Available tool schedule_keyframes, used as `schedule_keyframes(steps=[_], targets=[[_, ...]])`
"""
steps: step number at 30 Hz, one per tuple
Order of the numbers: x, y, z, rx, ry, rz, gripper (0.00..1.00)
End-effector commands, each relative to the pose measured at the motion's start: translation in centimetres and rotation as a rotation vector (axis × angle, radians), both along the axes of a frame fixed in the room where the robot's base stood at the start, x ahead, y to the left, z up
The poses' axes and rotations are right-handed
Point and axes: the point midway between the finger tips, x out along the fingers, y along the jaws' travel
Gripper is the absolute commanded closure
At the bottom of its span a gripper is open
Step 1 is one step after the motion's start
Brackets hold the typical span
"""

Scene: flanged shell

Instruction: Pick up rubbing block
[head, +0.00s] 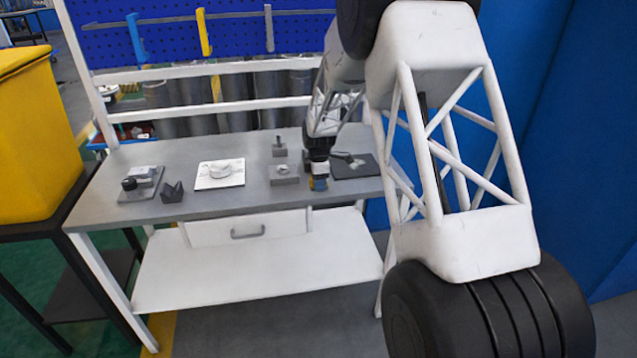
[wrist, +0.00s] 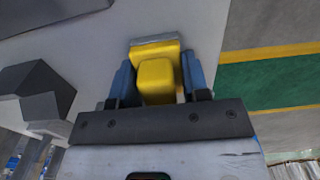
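The rubbing block (wrist: 156,80) is yellow with a grey layer along its far edge. In the wrist view it sits between the two blue fingers of my gripper (wrist: 158,82), with a finger against each side.
The grey workbench (head: 225,200) carries a white plate with a round part (head: 220,173), a grey block (head: 284,174) just left of my gripper, a dark mat (head: 357,166) to its right, and a dark V-shaped block (head: 172,192). The bench's front edge is close.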

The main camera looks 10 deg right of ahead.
Motion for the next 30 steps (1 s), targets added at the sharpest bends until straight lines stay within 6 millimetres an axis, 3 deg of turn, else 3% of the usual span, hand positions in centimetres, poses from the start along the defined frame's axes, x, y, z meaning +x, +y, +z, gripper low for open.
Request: schedule_keyframes(steps=[3, 14, 24, 30], targets=[[0.0, 0.0, 0.0, 0.000, 0.000, 0.000, 0.84], [0.0, 0.0, 0.3, 0.000, -0.001, 0.000, 0.84], [0.1, 0.0, 3.6, 0.000, -0.003, 0.000, 0.84], [-2.3, 0.0, 3.8, 0.000, 0.000, 0.000, 0.84]])
